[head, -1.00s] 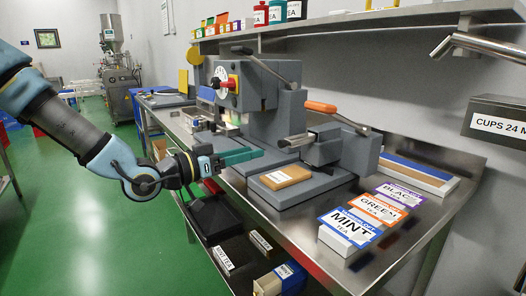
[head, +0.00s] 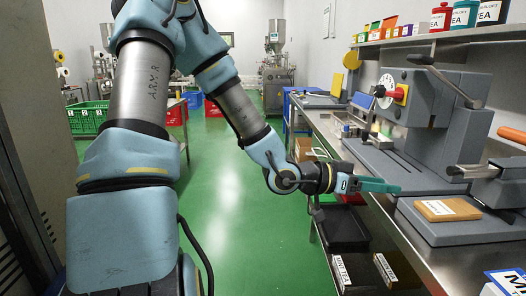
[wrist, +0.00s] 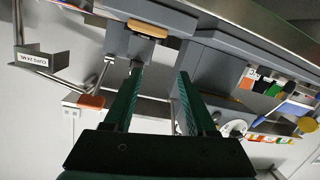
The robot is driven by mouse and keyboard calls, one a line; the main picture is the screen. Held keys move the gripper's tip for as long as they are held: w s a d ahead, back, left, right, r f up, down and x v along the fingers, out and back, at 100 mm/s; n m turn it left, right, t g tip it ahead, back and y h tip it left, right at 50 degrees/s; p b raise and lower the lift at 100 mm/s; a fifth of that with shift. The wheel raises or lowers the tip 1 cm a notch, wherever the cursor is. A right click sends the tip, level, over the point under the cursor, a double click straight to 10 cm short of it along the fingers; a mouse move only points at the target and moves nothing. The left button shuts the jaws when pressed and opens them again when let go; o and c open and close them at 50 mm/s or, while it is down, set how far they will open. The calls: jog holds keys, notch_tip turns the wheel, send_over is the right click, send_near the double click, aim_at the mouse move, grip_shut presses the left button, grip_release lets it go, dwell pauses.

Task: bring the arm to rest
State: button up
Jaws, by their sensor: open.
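My gripper (head: 384,186) is at the right of the head view, its green fingers pointing right toward the grey machine on the steel bench (head: 407,222). In the wrist view its two green fingers (wrist: 160,70) stand wide apart with nothing between them. My arm is bent, with its blue and grey links running from the lower left up and then down to the gripper. The fingers overlap the bench's near side in the picture; I cannot tell how far above or beside it they are.
A grey machine (head: 436,105) with a red knob stands on the bench. A tan packet (head: 447,209) lies on a grey base. Black bins (head: 343,228) sit beneath the bench. A green crate (head: 88,118) is at the far left. Green floor (head: 228,215) is open in the middle.

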jog(key=w+a+f+n+t+y+p, duration=0.1)
jog(key=w+a+f+n+y, duration=0.1)
jog(key=w+a+f+y, duration=0.3)
jog(key=w+a+f+n+t+y, duration=0.1)
jog(key=a+n+t+y, duration=0.1)
jog(key=a, duration=0.6)
jog(key=w+a+f+n+t+y+p, duration=0.1)
jog(key=w+a+f+n+y, duration=0.1)
jog(key=w+a+f+y, duration=0.3)
jog(key=s+a+r+n+g+y, duration=0.1)
jog(key=s+a+r+n, duration=0.2)
jog(key=a, duration=0.6)
jog(key=s+a+r+n+g+y, duration=0.2)
jog(key=s+a+r+n, duration=0.2)
jog(key=s+a, duration=0.3)
jog(key=shift+a+n+y+p, duration=0.3)
jog(key=shift+a+n+p, duration=0.2)
jog(key=shift+a, duration=0.6)
jog(key=shift+o, duration=0.3)
